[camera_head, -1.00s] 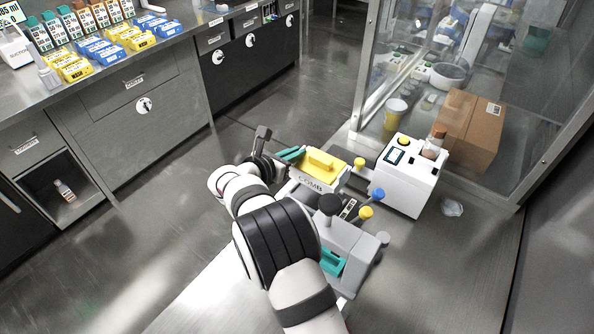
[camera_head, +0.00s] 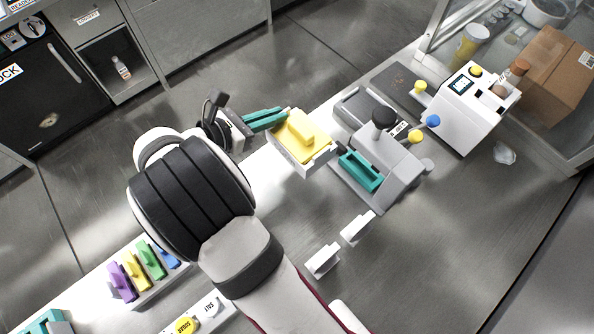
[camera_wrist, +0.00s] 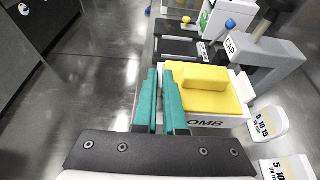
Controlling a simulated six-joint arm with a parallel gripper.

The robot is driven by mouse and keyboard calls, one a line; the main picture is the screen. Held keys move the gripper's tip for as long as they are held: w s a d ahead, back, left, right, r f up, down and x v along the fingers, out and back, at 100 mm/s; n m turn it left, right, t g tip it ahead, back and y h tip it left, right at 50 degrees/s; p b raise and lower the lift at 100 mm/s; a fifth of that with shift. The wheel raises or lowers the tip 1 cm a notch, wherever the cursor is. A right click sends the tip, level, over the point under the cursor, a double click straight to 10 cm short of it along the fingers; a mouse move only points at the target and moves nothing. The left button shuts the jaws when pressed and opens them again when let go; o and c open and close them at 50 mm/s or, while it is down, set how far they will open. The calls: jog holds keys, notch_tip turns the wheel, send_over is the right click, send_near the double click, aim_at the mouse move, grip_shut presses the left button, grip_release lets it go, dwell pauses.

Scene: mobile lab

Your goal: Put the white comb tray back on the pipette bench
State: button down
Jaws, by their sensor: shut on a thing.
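The white comb tray (camera_head: 312,169), with a yellow block (camera_head: 300,131) in it, is beside the grey device, at the bench's far-left edge. In the wrist view the tray (camera_wrist: 238,122) shows "COMB" lettering, partly hidden by my gripper. My gripper (camera_head: 287,113) has teal fingers, shut on the tray's left side; they show close together in the wrist view (camera_wrist: 160,75). The tray looks about level; I cannot tell whether it is clear of the surface. The metal bench (camera_head: 440,255) stretches in front and to the right.
A grey device (camera_head: 395,160) with knobs and a teal insert stands right of the tray. Two small white pieces (camera_head: 322,261) lie nearer. A white instrument (camera_head: 470,110) and a cardboard box (camera_head: 550,75) are beyond. A coloured rack (camera_head: 145,285) is at lower left. The bench's right front is clear.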

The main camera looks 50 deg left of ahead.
jog(key=shift+s+d+f, duration=0.3)
jog(key=shift+s+f, duration=0.3)
jog(key=shift+s, duration=0.2)
notch_tip(320, 180, down, 9)
jog(key=shift+r, duration=0.1)
jog(key=c, duration=1)
grip_release()
